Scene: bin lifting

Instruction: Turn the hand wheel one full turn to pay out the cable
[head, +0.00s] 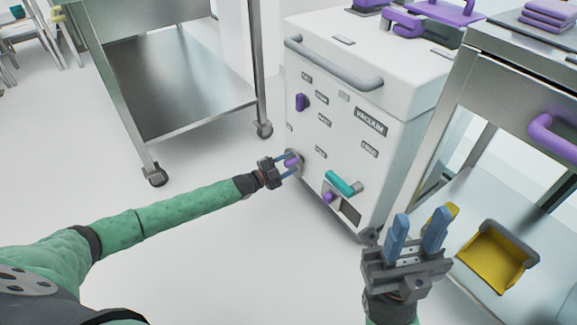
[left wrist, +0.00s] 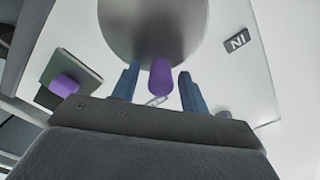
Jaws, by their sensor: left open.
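The hand wheel (left wrist: 150,25) is a grey disc on the front of the white vacuum machine (head: 340,120), with a purple knob (left wrist: 160,77) on it. In the head view the wheel (head: 295,153) is partly hidden by my left gripper (head: 288,165). My left gripper is open, with its blue fingers on either side of the purple knob in the left wrist view (left wrist: 158,74). Gaps show between the knob and both fingers. My right gripper (head: 416,228) is open and empty, low in front of the machine. I cannot make out the cable.
The machine front has a purple knob (head: 301,102), a teal handle (head: 341,184) and a grey bar (head: 333,66). A steel cart (head: 185,88) stands left. Floor at the front left is clear.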

